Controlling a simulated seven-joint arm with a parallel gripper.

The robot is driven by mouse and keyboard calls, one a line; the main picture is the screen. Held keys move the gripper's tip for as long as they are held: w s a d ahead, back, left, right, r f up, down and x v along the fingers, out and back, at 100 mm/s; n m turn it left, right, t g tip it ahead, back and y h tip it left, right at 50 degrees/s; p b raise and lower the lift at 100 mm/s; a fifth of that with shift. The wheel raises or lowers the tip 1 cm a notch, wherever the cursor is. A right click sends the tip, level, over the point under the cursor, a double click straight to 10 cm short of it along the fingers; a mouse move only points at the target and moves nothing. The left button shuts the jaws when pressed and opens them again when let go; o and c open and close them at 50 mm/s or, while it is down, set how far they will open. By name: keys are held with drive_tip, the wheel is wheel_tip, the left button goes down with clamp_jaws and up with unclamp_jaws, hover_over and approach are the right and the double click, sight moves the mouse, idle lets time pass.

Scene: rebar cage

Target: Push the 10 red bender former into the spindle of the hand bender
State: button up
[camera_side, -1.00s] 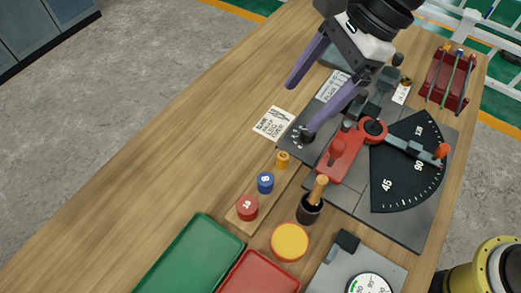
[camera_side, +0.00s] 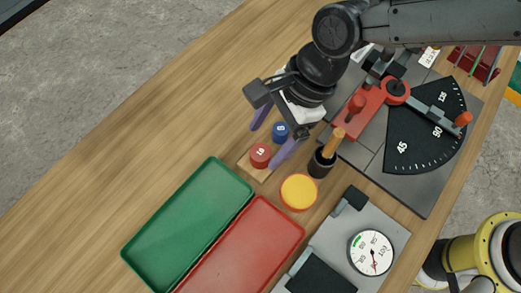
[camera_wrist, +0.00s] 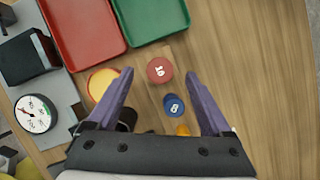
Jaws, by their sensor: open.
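The red former marked 10 (camera_side: 260,155) stands on a small wooden strip (camera_side: 247,168), beside the blue former marked 8 (camera_side: 280,131). In the wrist view the red former (camera_wrist: 160,70) lies just beyond the fingertips, between their lines, and the blue former (camera_wrist: 174,106) is between the fingers. My gripper (camera_side: 272,140) is open and empty above the formers, with its purple fingers on either side of them. The hand bender (camera_side: 405,135), with a red arm, a red ring (camera_side: 396,91) and a black angle scale, is at the right. Its spindle is hard to make out.
A green tray (camera_side: 187,222) and a red tray (camera_side: 240,245) lie in front. A yellow round pad (camera_side: 299,192), a black cup with a wooden handle (camera_side: 321,162) and a dial gauge (camera_side: 370,252) are nearby. The table left of the formers is clear.

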sight(261, 151)
drive_tip(key=x, duration=0.5)
drive_tip(key=shift+w+d, duration=0.1)
drive_tip(key=shift+d, duration=0.2)
clamp_jaws()
